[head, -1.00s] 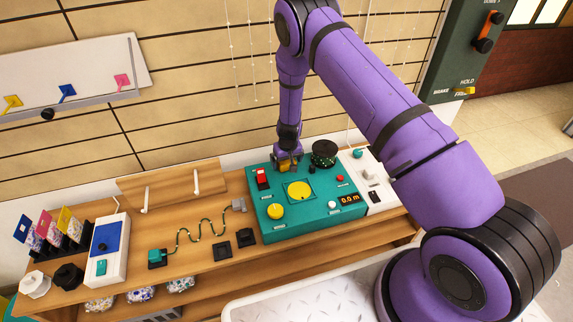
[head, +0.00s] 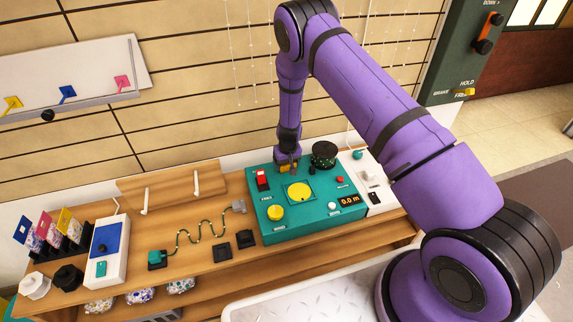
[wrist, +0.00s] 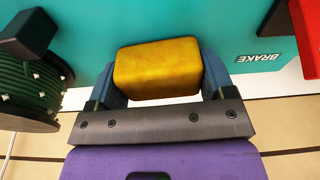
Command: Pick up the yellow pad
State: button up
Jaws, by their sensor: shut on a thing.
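The yellow pad (wrist: 158,68) is a small rounded block. In the wrist view it sits between the two blue fingers of my gripper (wrist: 158,75), which is shut on it. In the head view my gripper (head: 288,164) is low over the back part of the teal control panel (head: 310,222), between a red switch and a dark green spool. The pad shows there only as a small yellow patch (head: 284,168). I cannot tell whether the pad touches the panel.
Close by are the red switch (head: 262,180) and the beaded spool (head: 324,154). A round yellow disc (head: 299,193) and a yellow knob (head: 275,212) are also on the panel. A wooden bench (head: 200,266) carries a blue-and-white box (head: 109,248) at left.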

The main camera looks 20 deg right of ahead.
jog(key=shift+r, duration=0.75)
jog(key=shift+s+d+r, duration=0.1)
jog(key=shift+s+r, duration=0.15)
jog(key=shift+r, duration=0.25)
jog(key=shift+s+r, duration=0.25)
jog(key=shift+r, duration=0.2)
jog(key=s, duration=0.5)
jog(key=s+d+r, duration=0.1)
jog(key=s, duration=0.4)
jog(key=s+d, duration=0.1)
jog(key=s, duration=0.3)
jog(key=shift+s+d+r, duration=0.15)
jog(key=shift+s, duration=0.25)
